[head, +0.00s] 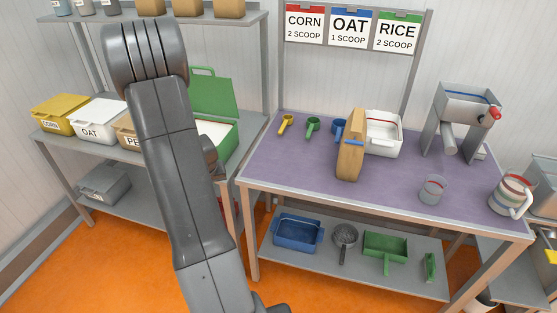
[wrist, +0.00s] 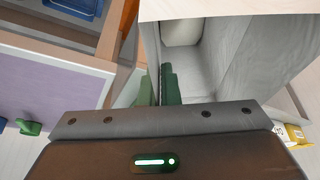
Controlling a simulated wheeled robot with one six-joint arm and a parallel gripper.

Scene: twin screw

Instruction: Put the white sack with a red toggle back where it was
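I cannot make out a white sack with a red toggle for certain in either view. A pale rounded white thing (wrist: 184,32) stands inside a grey compartment in the wrist view. It is cut off by the board above it, and no toggle shows on it. My gripper (wrist: 158,88) points toward that compartment from outside. Its two green fingers are close together with a narrow gap, and no held thing is visible between them.
Lidded bins (head: 93,122) line the left shelf. Orange floor (head: 125,250) lies open at front left.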

